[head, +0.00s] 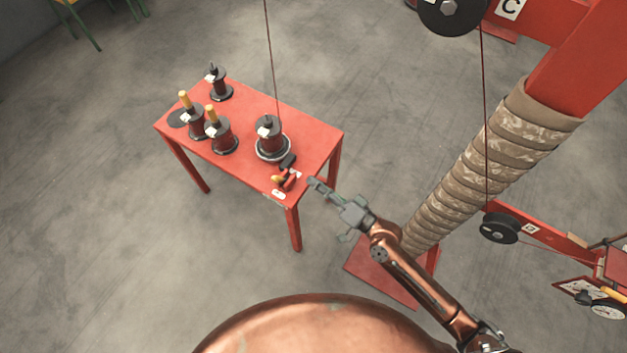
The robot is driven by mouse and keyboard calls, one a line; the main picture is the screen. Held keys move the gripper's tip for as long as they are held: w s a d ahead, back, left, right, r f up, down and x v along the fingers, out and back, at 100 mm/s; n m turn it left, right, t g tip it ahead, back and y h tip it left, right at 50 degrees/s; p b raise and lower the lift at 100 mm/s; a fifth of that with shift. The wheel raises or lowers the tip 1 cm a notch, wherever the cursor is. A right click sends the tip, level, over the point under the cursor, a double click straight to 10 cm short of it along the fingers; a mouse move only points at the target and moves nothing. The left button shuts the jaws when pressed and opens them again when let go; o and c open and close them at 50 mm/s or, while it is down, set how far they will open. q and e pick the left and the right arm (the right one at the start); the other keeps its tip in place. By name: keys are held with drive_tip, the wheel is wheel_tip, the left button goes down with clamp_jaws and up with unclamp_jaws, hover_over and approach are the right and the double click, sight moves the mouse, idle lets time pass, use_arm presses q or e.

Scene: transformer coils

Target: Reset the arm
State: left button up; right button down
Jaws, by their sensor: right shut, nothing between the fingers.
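My right arm (415,284) comes in from the lower right. Its gripper (313,182) points to the upper left and is shut with nothing in it. The fingertips are by the front right corner of the red table (242,102), close to a small red and black tool (285,174). I cannot tell whether they touch it. My left gripper is not in view.
A dark coil (267,136) stands on a round base at the table's right, with a cord above it. Other coils (222,137) stand at the left. A wrapped post (475,170) and pulley (500,228) stand to the right. Floor at left is clear.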

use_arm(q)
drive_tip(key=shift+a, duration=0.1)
